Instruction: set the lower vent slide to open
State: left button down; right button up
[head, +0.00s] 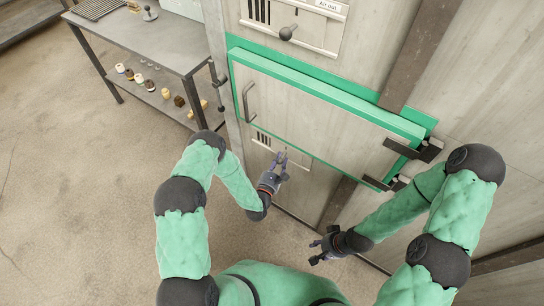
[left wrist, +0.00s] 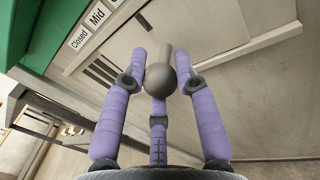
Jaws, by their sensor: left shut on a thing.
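The lower vent (head: 262,137) is a pale plate with dark slots, low on the wall beneath a green-framed door. In the left wrist view its slide (left wrist: 215,22) carries a grey ball knob (left wrist: 161,82) on a short stem. Labels reading "Closed" and "Mid" (left wrist: 97,16) sit at upper left; no "Open" label is legible. Some dark slots (left wrist: 100,72) show left of the knob. My left gripper (head: 282,157) is shut on the knob, its purple fingers around it; in the head view the gripper hides the knob. My right gripper (head: 318,246) is open and empty, away from the wall.
The door (head: 310,110) has a handle (head: 247,102) at left and dark hinges at right. An upper vent knob (head: 287,33) sits above it, near an "Air out" label. A metal table (head: 150,40) with small items on its shelf stands at left. The floor is clear.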

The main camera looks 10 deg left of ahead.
pick_arm(q)
jog(key=shift+d+r, duration=0.1)
jog(key=shift+d, duration=0.15)
jog(key=c, duration=0.9)
grip_release()
jog(key=shift+d, duration=0.1)
jog(key=shift+c, duration=0.2)
jog(key=shift+s, duration=0.1)
jog(key=shift+s, duration=0.2)
jog(key=s+a, duration=0.2)
jog(key=s, duration=0.9)
jog(key=shift+s, duration=0.15)
